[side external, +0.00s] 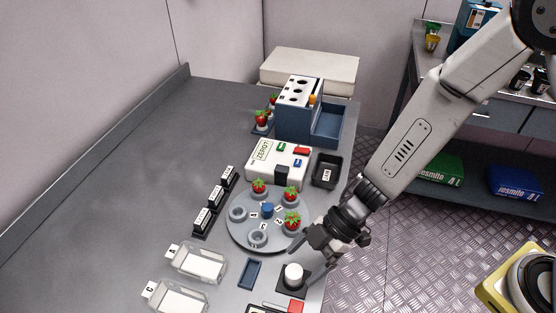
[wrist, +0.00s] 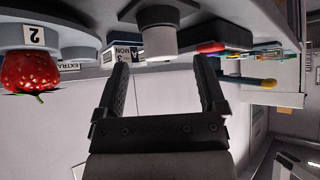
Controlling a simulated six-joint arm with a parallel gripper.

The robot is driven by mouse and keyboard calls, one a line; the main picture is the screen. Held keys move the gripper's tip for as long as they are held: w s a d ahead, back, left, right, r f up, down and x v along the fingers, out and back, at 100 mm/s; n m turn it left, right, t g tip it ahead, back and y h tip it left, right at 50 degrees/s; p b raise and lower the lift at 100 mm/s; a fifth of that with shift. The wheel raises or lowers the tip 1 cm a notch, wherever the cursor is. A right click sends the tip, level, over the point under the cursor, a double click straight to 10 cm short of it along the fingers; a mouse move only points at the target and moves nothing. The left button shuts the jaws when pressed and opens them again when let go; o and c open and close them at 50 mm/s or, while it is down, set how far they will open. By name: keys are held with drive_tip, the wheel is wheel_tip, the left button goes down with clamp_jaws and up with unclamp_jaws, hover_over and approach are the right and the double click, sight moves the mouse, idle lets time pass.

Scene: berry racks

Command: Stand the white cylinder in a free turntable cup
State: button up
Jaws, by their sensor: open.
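The white cylinder (side external: 293,274) stands upright on a dark square pad (side external: 283,287) at the front of the bench. It shows at the top of the wrist view (wrist: 158,16), which is upside down. My gripper (side external: 312,244) is open and empty, close above and behind the cylinder; its fingers (wrist: 162,78) in the wrist view point toward the cylinder without enclosing it. The round grey turntable (side external: 268,234) holds strawberries in three cups. Two cups are empty: a left cup (side external: 238,212) and a front cup (side external: 257,238).
Black labelled blocks (side external: 208,220) line the turntable's left. A white box (side external: 262,172) and a blue rack (side external: 292,127) stand behind. A strawberry (wrist: 30,72) is near in the wrist view.

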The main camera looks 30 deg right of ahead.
sight(294, 271)
drive_tip(key=shift+f, duration=0.1)
drive_tip(key=shift+x, duration=2.55)
drive_tip(key=shift+s+a, duration=0.1)
clamp_jaws()
drive_tip(key=shift+r, duration=0.25)
drive_tip(key=shift+r, duration=4.9)
